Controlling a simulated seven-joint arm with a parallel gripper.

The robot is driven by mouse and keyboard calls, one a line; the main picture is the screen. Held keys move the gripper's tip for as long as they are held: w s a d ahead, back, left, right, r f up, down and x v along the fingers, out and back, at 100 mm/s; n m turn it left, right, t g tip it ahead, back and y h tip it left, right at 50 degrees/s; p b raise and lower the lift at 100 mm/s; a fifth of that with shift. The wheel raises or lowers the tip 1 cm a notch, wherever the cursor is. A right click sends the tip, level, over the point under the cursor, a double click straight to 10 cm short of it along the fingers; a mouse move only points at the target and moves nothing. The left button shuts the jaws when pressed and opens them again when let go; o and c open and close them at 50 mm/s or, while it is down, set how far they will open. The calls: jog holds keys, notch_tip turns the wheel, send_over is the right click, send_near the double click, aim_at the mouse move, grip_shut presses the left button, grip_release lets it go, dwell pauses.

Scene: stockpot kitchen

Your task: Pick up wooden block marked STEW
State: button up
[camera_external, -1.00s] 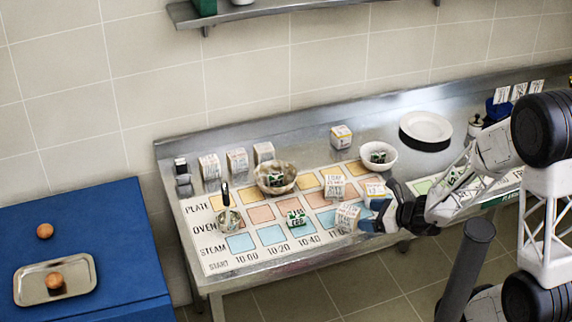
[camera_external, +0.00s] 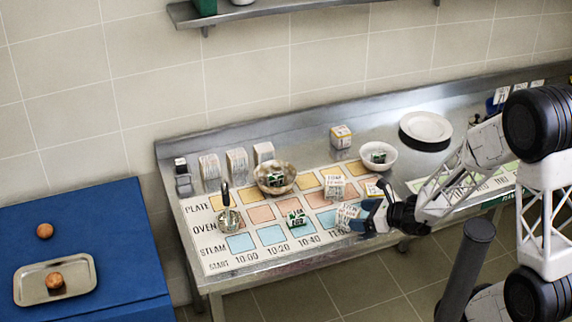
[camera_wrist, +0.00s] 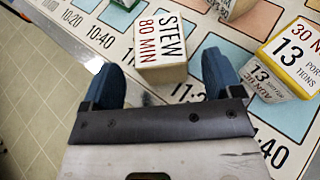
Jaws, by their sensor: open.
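The wooden block marked STEW (camera_wrist: 161,45) shows in the wrist view with "STEW 80 MIN" on its upper face. It lies on the printed timetable board. My gripper (camera_wrist: 163,78) is open, with one blue finger to the left of the block and one to the right. The block sits between and slightly ahead of the fingertips. In the external view my gripper (camera_external: 370,214) is close against the STEW block (camera_external: 346,215) at the front of the board, and its fingers partly hide the block. I cannot tell whether a finger touches it.
The timetable board (camera_external: 222,261) has colored squares. A block marked 13 portions (camera_wrist: 292,55) stands right of my gripper in the wrist view. A green-and-white block (camera_external: 296,217) stands to the left in the external view. A bowl (camera_external: 378,155) and plate (camera_external: 426,127) are behind.

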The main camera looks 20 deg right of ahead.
aim_at(348, 214)
jog(key=shift+x, duration=2.4)
jog(key=shift+r, duration=0.1)
jog(key=c, duration=1.1)
